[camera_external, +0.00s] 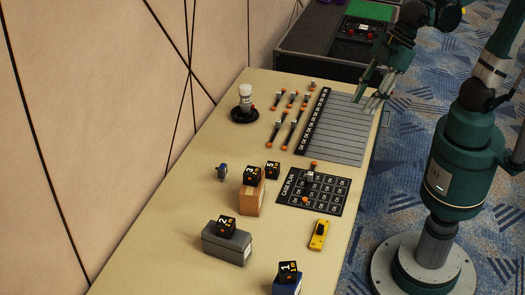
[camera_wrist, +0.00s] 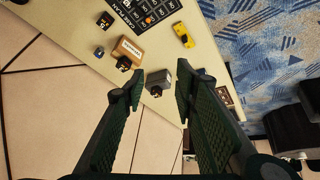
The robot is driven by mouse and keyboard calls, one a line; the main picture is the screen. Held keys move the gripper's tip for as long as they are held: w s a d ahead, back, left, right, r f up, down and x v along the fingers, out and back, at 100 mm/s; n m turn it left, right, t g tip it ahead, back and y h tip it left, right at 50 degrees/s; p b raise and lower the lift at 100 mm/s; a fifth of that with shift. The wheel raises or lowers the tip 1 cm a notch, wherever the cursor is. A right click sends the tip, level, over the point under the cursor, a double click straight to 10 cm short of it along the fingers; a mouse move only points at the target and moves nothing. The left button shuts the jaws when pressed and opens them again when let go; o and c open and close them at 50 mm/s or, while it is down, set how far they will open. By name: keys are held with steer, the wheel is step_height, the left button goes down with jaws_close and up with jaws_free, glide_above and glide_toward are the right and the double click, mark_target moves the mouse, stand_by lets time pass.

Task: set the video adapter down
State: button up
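My gripper (camera_external: 372,88) is above the far right edge of the table, over the lined grey sheet's upper right corner. It also shows in the wrist view (camera_wrist: 160,88), with its two green fingers wide apart. I see nothing held between them. The grey box (camera_wrist: 158,78) appears between the fingertips there, but it stands well beyond them on the table. I cannot tell which item is the video adapter. Several small cable-like pieces with orange ends (camera_external: 290,114) lie beside the lined sheet (camera_external: 335,125).
The long beige table (camera_external: 185,205) holds a brown box (camera_external: 251,197), a grey box (camera_external: 226,245), a blue box (camera_external: 287,287), numbered black cubes, a yellow device (camera_external: 319,235), a black case plan mat (camera_external: 314,192) and a white-capped bottle (camera_external: 245,92). A black case (camera_external: 325,45) stands behind.

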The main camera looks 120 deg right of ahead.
steer(key=s+a+f+m, duration=0.1)
steer(key=s+a, duration=0.1)
steer(key=s, duration=0.3)
steer(key=s+a+f+t, duration=0.1)
steer(key=s+a+f, duration=0.1)
steer(key=s, duration=0.2)
steer(key=shift+s+f+m+t, duration=0.3)
steer(key=shift+s+m, duration=0.1)
stand_by(0.9)
